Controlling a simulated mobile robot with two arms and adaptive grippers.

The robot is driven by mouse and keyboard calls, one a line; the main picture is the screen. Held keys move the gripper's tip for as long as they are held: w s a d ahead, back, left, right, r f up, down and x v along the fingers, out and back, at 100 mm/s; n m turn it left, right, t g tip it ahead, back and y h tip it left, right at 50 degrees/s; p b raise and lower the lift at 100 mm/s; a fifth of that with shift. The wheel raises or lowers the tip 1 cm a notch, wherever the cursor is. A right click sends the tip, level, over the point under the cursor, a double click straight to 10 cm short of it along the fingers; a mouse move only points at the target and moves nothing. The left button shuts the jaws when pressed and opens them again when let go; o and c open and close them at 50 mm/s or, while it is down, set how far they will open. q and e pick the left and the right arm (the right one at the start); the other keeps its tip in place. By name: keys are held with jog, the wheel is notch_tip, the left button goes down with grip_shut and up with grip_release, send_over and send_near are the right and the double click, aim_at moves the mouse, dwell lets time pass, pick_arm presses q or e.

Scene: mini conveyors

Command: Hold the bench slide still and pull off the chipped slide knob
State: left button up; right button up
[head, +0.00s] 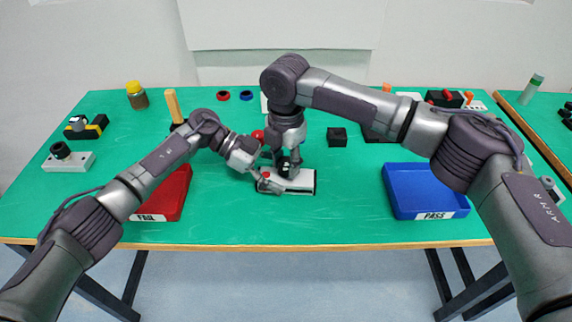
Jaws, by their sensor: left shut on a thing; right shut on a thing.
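The bench slide (304,189) is a pale grey block with a dark slot along its front, lying on the green table between the two trays. My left gripper (264,182) comes in from the left and is shut on the slide's left end. My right gripper (288,168) points straight down over the top of the slide and is shut on the slide knob, which is mostly hidden by the fingers. Any chip on the knob is too small to tell. The slide lies flat on the table.
A red FAIL tray (172,200) stands at the left and a blue PASS tray (425,190) at the right. A black block (337,137) is behind the slide. Another pale block with a black knob (68,161) sits far left. The table in front of the slide is clear.

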aim_at(286, 161)
pick_arm(q)
jog(key=shift+f, duration=0.15)
pick_arm(e)
jog(key=shift+r, duration=1.7)
pick_arm(q)
jog(key=o, duration=0.9)
jog(key=shift+o, duration=0.2)
jog(key=shift+a, duration=0.1)
